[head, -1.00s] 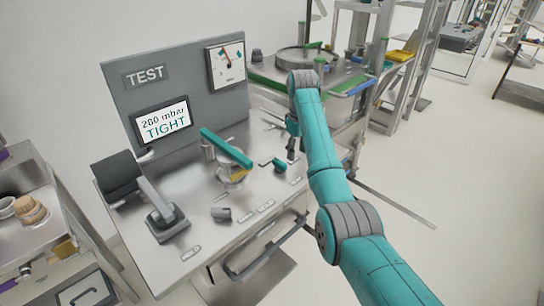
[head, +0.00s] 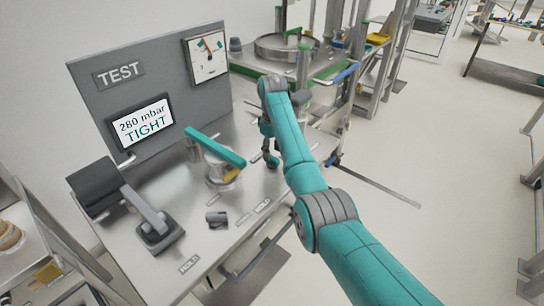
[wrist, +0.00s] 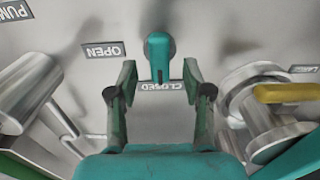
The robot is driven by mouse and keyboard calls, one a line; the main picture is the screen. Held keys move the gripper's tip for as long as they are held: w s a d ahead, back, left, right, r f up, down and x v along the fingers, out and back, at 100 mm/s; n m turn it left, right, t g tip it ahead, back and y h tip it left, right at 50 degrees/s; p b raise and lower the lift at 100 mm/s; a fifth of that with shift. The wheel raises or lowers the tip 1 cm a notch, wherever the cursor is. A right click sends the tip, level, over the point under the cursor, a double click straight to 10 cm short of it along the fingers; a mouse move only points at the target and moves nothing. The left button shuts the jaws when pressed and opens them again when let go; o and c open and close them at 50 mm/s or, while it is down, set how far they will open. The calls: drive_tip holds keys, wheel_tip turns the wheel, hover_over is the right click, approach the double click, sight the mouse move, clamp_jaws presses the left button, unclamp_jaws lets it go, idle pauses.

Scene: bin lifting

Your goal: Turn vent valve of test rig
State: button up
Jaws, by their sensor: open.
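The valve (wrist: 159,50) is a small teal handle on the steel bench top of the test rig, in the upper middle of the wrist view. Its narrow end points at the CLOSED label (wrist: 163,86); the OPEN label (wrist: 103,51) is to its left. My gripper (wrist: 160,75) is open, its fingers on either side of the handle's narrow end with no clear contact. In the head view my gripper (head: 269,158) is low over the bench top and the valve is hidden behind it. The rig's screen (head: 143,122) reads 280 mbar TIGHT.
A clamp with a teal bar (head: 215,147) stands left of my gripper. A grey lever (head: 155,220) and a small grey knob (head: 216,218) are farther left and in front. The gauge panel (head: 150,85) rises behind.

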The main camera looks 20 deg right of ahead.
sight(272, 157)
drive_tip(key=shift+f, duration=1.55)
clamp_jaws()
